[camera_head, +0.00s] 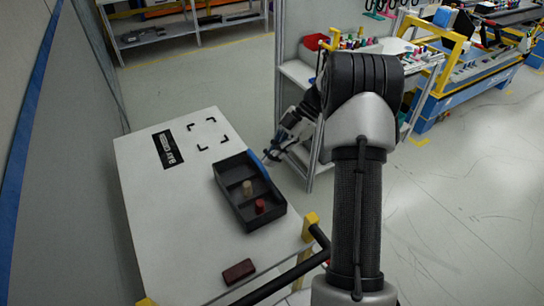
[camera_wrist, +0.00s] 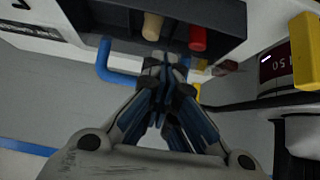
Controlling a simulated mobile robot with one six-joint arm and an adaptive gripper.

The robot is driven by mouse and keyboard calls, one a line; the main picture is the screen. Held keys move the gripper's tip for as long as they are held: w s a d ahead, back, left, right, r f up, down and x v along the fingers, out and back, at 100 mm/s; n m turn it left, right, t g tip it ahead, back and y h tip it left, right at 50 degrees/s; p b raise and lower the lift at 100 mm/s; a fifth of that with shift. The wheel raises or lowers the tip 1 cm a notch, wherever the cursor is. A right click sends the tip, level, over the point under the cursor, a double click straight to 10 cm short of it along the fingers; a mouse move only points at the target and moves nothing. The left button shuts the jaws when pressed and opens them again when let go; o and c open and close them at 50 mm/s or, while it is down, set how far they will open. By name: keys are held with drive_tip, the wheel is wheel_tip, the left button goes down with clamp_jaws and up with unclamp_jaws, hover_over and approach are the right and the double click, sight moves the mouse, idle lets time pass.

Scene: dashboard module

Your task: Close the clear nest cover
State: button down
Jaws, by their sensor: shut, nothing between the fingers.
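The black nest tray (camera_head: 236,216) sits on the white table, with a tan peg (camera_head: 247,187) and a red peg (camera_head: 260,206) in it. A blue handle-like bar (camera_head: 258,163) runs along the tray's right edge; it also shows in the wrist view (camera_wrist: 104,62). I cannot make out a clear panel, so the cover's angle is uncertain. My gripper (camera_head: 268,157) is at the tray's right side, by the blue bar. In the wrist view my gripper (camera_wrist: 166,62) has its fingers together and empty, just right of the blue bar, below the pegs.
A yellow post (camera_head: 310,226) stands at the table's near right corner. A shelf with parts (camera_head: 300,72) stands behind my arm.

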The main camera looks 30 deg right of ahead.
drive_tip(key=shift+s+a+f, duration=0.1)
drive_tip(key=shift+a+f, duration=0.05)
drive_tip(key=shift+a, duration=0.1)
idle(0.7)
